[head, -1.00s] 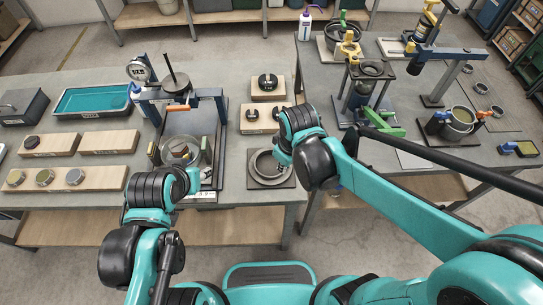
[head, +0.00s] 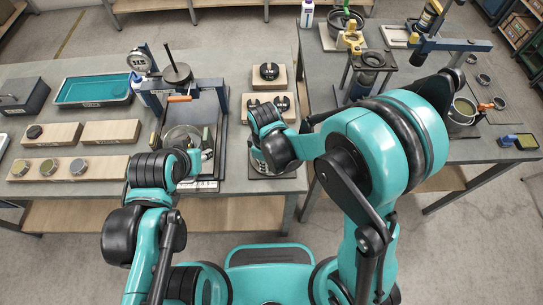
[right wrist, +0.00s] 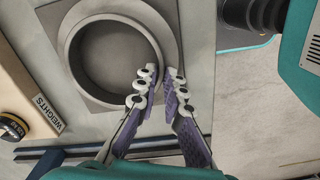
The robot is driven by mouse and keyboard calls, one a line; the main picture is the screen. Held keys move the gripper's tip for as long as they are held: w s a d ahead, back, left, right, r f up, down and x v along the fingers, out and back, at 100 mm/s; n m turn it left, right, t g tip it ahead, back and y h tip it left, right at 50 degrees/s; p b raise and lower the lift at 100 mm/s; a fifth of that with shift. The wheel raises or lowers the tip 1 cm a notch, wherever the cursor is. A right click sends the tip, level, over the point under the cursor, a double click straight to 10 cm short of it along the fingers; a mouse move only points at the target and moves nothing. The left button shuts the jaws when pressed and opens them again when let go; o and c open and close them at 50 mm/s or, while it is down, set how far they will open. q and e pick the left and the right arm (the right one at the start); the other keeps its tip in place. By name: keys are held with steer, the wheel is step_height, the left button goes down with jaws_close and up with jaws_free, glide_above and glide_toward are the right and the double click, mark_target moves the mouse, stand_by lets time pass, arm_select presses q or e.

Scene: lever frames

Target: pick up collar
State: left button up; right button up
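The collar (right wrist: 169,34) is a grey round ring over a square grey plate (right wrist: 62,22) in the right wrist view. In the head view my right arm hides most of it. My right gripper (right wrist: 161,78) is at the ring's near right side, one finger on the inner side of the wall and one on the outer side. Its tips are close together and look shut on the wall. I cannot tell whether the collar is clear of the plate. My left gripper (head: 197,165) is over the press base, left of the collar; its fingers are too small to read.
A press (head: 180,85) with an orange handle stands behind my left gripper. Wooden blocks with black weights (head: 269,71) lie behind the collar. Wooden blocks with small discs and a teal tray (head: 93,90) are at the left. A second table with a stand (head: 366,68) is at the right.

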jaws_close()
